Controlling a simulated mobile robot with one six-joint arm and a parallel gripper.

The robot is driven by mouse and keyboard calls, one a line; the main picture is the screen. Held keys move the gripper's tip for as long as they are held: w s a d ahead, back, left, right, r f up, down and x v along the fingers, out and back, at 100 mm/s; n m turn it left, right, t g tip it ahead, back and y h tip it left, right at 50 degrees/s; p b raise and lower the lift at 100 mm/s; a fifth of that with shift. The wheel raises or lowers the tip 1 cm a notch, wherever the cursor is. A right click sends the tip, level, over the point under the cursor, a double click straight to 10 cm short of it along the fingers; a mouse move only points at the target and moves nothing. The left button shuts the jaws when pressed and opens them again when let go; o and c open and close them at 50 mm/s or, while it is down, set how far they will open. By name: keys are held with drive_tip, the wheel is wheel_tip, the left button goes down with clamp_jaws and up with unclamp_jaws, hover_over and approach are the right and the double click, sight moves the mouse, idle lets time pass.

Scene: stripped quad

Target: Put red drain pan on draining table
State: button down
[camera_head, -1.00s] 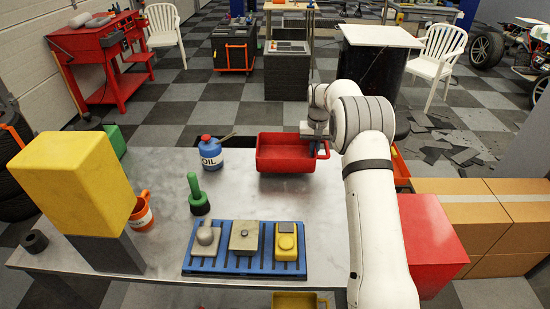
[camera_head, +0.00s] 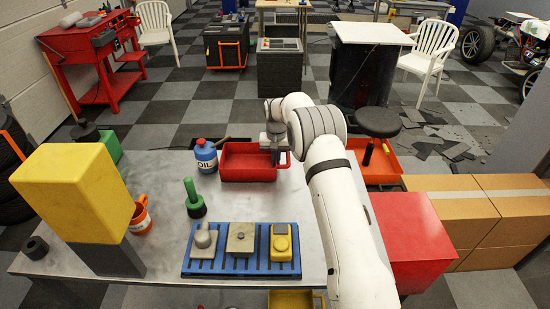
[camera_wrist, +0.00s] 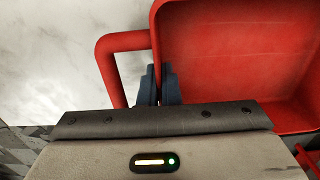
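The red drain pan (camera_head: 248,165) shows over the far edge area of the grey metal-topped table (camera_head: 160,185), to the right of the blue oil jug. I cannot tell whether it touches the tabletop. No label shows which table is the draining table. My gripper (camera_head: 275,152) is at the pan's right end. In the wrist view the pan (camera_wrist: 240,60) fills the upper right, with its looped handle beside my gripper (camera_wrist: 159,85). The blue-grey fingers sit close together on either side of the pan's rim by the handle. The fingertips are partly hidden.
The oil jug (camera_head: 205,157) stands close left of the pan. A red box (camera_head: 415,235) and an orange tray (camera_head: 378,165) lie to the right.

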drive_tip(key=c, duration=2.1)
unclamp_jaws()
drive_tip(key=shift+f, duration=0.15)
drive_tip(key=o, duration=0.5)
drive_tip(key=shift+c, duration=0.2)
